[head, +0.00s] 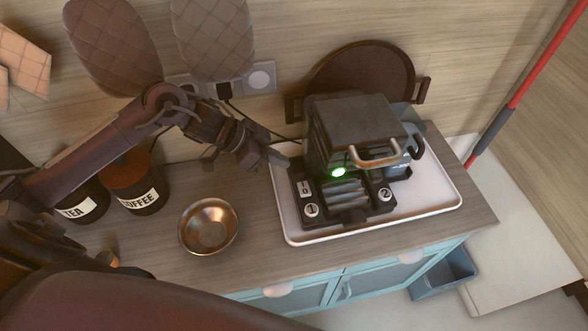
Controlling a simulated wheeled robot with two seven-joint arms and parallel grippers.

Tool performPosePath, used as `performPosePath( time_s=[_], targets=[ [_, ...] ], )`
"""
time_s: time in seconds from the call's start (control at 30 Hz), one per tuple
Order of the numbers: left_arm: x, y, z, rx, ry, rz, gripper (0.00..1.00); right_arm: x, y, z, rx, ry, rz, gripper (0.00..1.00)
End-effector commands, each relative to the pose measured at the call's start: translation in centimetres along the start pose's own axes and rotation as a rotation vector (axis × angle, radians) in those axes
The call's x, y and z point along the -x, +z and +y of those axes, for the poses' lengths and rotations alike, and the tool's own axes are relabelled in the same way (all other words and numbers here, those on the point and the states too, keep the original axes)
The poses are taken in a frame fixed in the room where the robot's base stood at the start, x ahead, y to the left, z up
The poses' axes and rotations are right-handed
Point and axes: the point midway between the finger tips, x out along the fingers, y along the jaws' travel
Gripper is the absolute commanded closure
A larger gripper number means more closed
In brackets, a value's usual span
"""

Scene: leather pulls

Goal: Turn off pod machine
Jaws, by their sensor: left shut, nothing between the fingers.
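The pod machine (357,124) is a dark box with a metal front handle, standing on a white tray (435,199). A green light (338,171) glows on its front. At its front left corner is a switch marked I and O (305,188). Below it is a button marked 1 (311,210), and a button marked 2 (385,194) is at the right. My left gripper (282,161) is shut and empty, just left of the machine and behind the switch. I cannot tell whether it touches the machine. My right gripper is not in view.
A metal bowl (208,227) stands on the counter left of the tray. Coffee (139,189) and tea (82,204) canisters stand further left. A wall socket (261,78) with a plugged cord and a round brown tray (360,72) are behind. Counter around the bowl is clear.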

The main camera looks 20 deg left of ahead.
Motion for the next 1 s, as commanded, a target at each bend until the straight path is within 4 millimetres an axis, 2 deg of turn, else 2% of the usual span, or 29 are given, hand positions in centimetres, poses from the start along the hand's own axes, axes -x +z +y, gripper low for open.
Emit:
performPosePath(
  time_s=[0.1,0.3,0.73,1.0],
  targets=[
    [2.0,0.3,-0.2,-0.002,-0.003,-0.005,1.00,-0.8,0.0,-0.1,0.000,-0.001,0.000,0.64],
    [3.9,0.1,-0.3,0.001,-0.001,-0.001,1.00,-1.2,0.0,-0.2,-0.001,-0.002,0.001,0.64],
    [4.1,0.0,-0.2,0.001,0.002,0.001,1.00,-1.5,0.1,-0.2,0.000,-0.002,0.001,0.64],
    [3.6,0.3,0.1,0.026,0.034,0.007,1.00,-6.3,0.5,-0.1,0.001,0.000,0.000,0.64]
  ],
)
